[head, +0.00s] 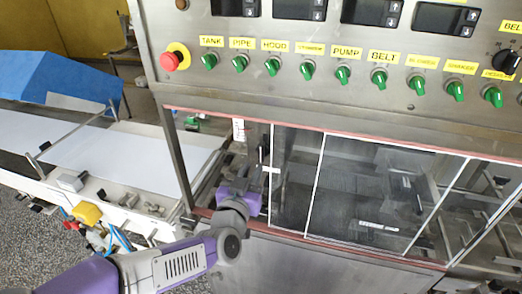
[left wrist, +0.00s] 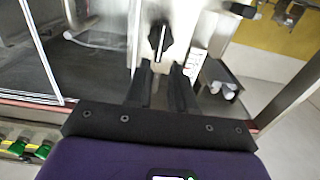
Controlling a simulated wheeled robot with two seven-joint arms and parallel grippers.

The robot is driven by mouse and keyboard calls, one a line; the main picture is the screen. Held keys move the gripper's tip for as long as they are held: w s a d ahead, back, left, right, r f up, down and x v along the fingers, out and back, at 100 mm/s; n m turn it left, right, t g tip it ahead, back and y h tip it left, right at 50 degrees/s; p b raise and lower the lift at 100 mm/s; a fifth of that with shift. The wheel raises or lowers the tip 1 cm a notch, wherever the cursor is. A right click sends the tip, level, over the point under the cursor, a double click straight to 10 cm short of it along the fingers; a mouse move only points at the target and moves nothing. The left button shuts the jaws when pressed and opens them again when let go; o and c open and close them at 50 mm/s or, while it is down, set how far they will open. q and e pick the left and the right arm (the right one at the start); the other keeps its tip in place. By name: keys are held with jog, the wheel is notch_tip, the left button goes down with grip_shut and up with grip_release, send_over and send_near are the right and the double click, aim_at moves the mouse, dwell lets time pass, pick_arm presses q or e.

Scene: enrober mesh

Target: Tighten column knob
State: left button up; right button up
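The column knob (left wrist: 160,38) is a dark, lobed knob on a pale upright part in the left wrist view. The knob appears just beyond the fingertips, roughly centred on the gap. I cannot tell whether they touch it. In the head view my left gripper (head: 250,178) reaches into the left end of the machine's windowed opening. The knob cannot be made out clearly there. My right gripper is not in view.
The control panel (head: 330,62) with green switches and a red stop button (head: 174,57) hangs above the opening. A clear window panel (head: 375,190) is right of my gripper. A white conveyor belt (head: 120,150) runs at the left. The opening's lower edge lies close to my wrist.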

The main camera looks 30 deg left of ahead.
aim_at(261, 153)
pick_arm(q)
jog(key=shift+p+x, duration=0.8)
jog(key=shift+x, duration=2.65)
grip_shut()
